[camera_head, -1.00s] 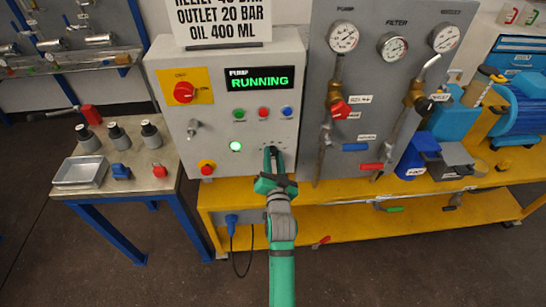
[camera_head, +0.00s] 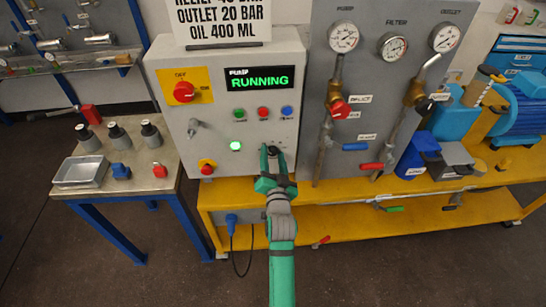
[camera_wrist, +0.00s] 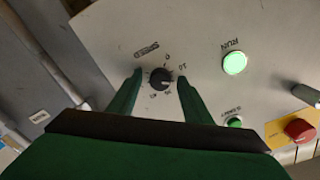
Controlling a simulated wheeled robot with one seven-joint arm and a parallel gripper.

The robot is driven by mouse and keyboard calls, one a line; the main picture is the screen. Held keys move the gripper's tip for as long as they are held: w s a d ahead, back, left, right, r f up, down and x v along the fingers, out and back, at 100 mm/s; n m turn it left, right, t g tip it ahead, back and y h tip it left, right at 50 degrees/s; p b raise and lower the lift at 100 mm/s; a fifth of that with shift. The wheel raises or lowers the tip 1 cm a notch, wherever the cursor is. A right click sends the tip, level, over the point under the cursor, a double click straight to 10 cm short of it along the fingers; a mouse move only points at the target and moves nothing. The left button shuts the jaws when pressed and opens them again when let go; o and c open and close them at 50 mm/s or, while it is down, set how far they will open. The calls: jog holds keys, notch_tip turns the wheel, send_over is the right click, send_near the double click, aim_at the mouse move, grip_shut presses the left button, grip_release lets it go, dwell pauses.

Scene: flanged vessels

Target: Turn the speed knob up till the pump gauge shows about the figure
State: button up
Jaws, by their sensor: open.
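The black speed knob (camera_wrist: 161,78) sits on the grey panel face, with a printed scale around it, in the wrist view. My gripper (camera_wrist: 158,88) is open, with one green finger on each side of the knob and small gaps showing between fingers and knob. In the head view my gripper (camera_head: 273,154) reaches up to the lower right of the control box (camera_head: 215,140) and largely hides the knob. The pump gauge (camera_head: 343,37) is the left dial on the grey board; its needle is too small to read surely. The display (camera_head: 259,78) reads PUMP RUNNING.
A lit green RUN lamp (camera_wrist: 234,63) is beside the knob. A red rotary switch (camera_head: 184,92) and a red emergency button (camera_head: 207,167) are on the box. Red-handled valves (camera_head: 340,109) and pipes stand to the right.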

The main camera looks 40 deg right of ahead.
jog(key=shift+s, duration=0.1)
jog(key=v, duration=1)
jog(key=shift+s+a, duration=0.25)
jog(key=s+a+f+n+y, duration=0.2)
jog(key=s+a+f+n, duration=0.15)
jog(key=s+a, duration=0.4)
jog(key=s+a+f+n+y, duration=0.3)
jog(key=s+a+f, duration=0.15)
jog(key=a, duration=0.65)
jog(key=s+a+n+y, duration=0.4)
jog(key=s+a+n, duration=0.2)
jog(key=s+a, duration=0.6)
jog(key=s, duration=0.4)
jog(key=shift+s+a+r+n, duration=0.25)
jog(key=shift+s+r+n, duration=0.05)
jog(key=shift+r+n, duration=0.1)
jog(key=shift+w, duration=0.1)
dwell(1.0)
